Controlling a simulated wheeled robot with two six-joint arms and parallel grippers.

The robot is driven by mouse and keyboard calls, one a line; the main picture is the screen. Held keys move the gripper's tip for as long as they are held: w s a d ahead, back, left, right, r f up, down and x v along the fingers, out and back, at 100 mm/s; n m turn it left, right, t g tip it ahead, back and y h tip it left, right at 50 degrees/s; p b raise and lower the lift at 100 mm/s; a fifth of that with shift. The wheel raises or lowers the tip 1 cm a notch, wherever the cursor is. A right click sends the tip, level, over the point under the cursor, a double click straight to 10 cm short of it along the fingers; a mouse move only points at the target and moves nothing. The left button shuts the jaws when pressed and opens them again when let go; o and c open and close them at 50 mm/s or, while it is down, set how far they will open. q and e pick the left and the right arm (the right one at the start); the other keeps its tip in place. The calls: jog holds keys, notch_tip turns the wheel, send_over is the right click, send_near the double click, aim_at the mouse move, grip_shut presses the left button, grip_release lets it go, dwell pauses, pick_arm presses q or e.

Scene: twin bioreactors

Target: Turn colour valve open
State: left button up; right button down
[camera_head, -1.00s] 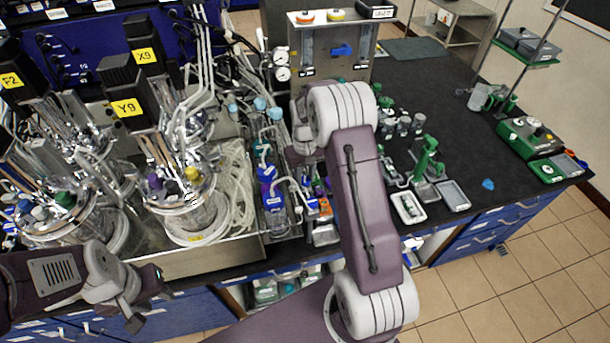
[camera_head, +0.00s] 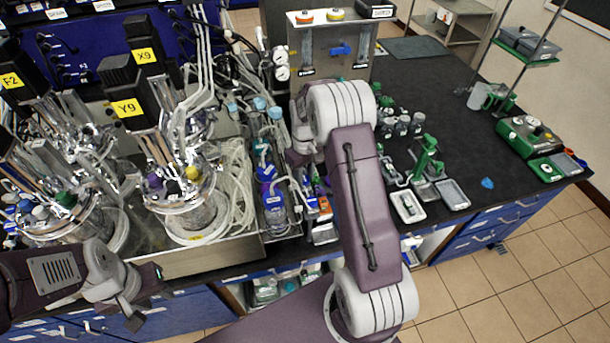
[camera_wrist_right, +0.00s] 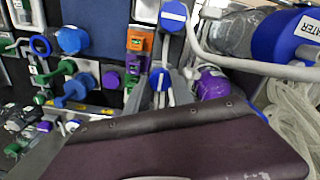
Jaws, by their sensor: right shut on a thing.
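In the right wrist view a round blue knob with a white stripe (camera_wrist_right: 160,78) sits between grey fingers of my right gripper (camera_wrist_right: 166,90), which is shut on it. A second striped blue knob (camera_wrist_right: 173,16) stands just above. An orange block (camera_wrist_right: 138,40) and a purple cap (camera_wrist_right: 111,80) are to the left. In the head view my right wrist (camera_head: 303,153) is over the bench beside the blue-labelled bottle (camera_head: 270,187); my forearm hides most of the knobs there. My left gripper (camera_head: 135,300) hangs in front of the bench, apart from everything; its jaw gap is unclear.
Blue valves (camera_wrist_right: 72,40) and green valves (camera_wrist_right: 60,72) lie further left in the wrist view. The WATER bottle (camera_wrist_right: 288,38) and a purple bottle (camera_wrist_right: 211,82) stand close on the right. Glass bioreactors (camera_head: 190,205) crowd the left. The black bench (camera_head: 440,90) has free room towards the back right.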

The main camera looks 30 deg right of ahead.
aim_at(305, 179)
jog(key=c, duration=1.1)
grip_release()
jog(key=shift+w+r, duration=0.2)
jog(key=shift+f, duration=0.1)
notch_tip(305, 179, up, 8)
jog(key=shift+r+b, duration=0.1)
jog(key=shift+b, duration=0.9)
jog(key=shift+s+r, duration=0.1)
jog(key=shift+r, duration=0.35)
